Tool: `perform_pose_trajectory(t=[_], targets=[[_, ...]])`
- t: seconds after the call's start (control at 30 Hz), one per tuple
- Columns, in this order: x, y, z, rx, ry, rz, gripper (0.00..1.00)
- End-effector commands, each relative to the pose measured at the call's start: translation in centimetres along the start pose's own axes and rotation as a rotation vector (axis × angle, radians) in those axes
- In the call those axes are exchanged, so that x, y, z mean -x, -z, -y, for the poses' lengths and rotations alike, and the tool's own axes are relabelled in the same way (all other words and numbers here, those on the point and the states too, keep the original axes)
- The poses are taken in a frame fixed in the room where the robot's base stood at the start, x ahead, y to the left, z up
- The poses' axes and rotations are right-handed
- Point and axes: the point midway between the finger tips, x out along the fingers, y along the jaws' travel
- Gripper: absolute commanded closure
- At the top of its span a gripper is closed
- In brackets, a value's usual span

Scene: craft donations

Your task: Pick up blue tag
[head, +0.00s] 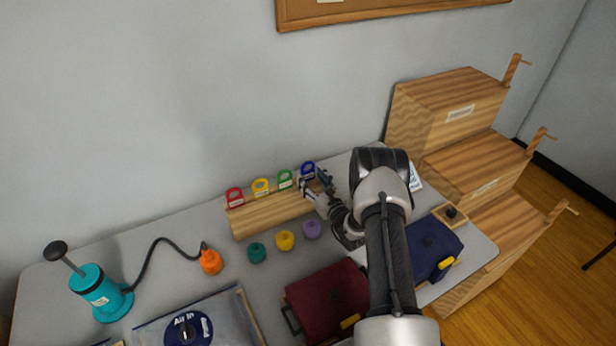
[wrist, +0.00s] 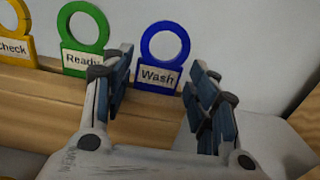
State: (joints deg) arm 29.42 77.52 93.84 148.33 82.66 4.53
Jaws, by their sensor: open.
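The blue tag (wrist: 163,76) stands upright in the wooden rack, with a round hole at its top and a label reading "Wash". In the head view the blue tag (head: 308,169) is the rightmost of the row, partly behind my gripper. My gripper (head: 318,184) is open at the right end of the rack. In the wrist view my gripper's fingers (wrist: 160,75) stand apart, one to each side of the tag's lower part. I cannot tell whether either finger touches it.
The green tag (wrist: 84,46) labelled "Ready" stands just left of my left finger. Yellow (head: 261,187) and red (head: 235,197) tags stand further left on the wooden rack (head: 262,216). Purple (head: 311,229), yellow and teal round items lie in front. The wall is close behind.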

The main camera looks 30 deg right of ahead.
Motion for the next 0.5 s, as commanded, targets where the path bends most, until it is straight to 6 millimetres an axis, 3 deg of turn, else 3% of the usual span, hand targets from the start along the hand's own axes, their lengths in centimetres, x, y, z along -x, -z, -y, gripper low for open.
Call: perform_pose_trajectory(t=[0.2, 0.5], targets=[[-2.7, 0.2, -0.1, 0.001, -0.001, 0.0, 0.47], [-2.9, 0.1, -0.1, 0.0, 0.0, -0.001, 0.49]])
